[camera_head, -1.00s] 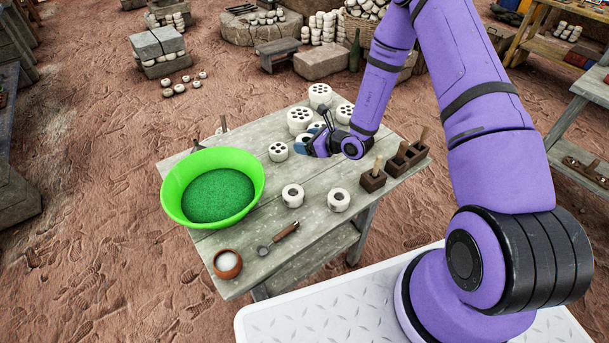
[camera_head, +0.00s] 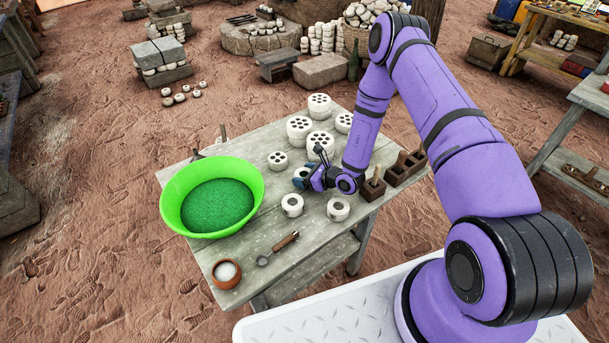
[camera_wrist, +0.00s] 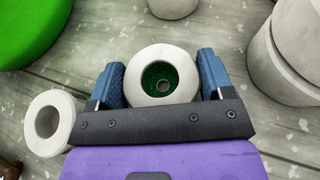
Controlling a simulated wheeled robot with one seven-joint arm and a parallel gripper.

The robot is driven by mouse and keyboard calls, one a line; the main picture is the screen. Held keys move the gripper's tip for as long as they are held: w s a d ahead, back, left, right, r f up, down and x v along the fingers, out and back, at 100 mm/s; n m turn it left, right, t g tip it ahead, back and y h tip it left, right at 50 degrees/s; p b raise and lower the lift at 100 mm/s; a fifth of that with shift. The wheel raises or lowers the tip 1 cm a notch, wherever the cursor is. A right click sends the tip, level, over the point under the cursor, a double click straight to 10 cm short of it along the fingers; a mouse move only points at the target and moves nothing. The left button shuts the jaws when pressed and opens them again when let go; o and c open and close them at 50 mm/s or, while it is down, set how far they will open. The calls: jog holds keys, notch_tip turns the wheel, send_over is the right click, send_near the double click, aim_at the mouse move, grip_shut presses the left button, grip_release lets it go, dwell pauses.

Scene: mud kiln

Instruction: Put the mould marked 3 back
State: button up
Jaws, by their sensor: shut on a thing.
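My gripper (camera_wrist: 160,82) is shut on a round white mould (camera_wrist: 142,87), with a blue fingertip on each side of it. The mould has a wide opening with green inside and a small dark hole in the middle. In the head view my gripper (camera_head: 304,182) is over the middle of the table, and the mould is partly hidden. I cannot tell whether the mould touches the table. Two similar white moulds stand in front, one to the left (camera_head: 292,205) and one to the right (camera_head: 339,209). No number 3 is readable.
A green basin (camera_head: 170,207) stands at the table's left. Several white, many-holed cylinders (camera_head: 299,137) stand behind my gripper. Brown blocks with wooden handles (camera_head: 372,190) are right. A small bowl (camera_head: 226,282) and a scoop (camera_head: 277,248) lie in front. Bare tabletop (camera_head: 250,237) lies between.

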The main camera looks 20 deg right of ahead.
jog(key=o, duration=1)
jog(key=shift+f, duration=0.1)
jog(key=shift+o, duration=0.2)
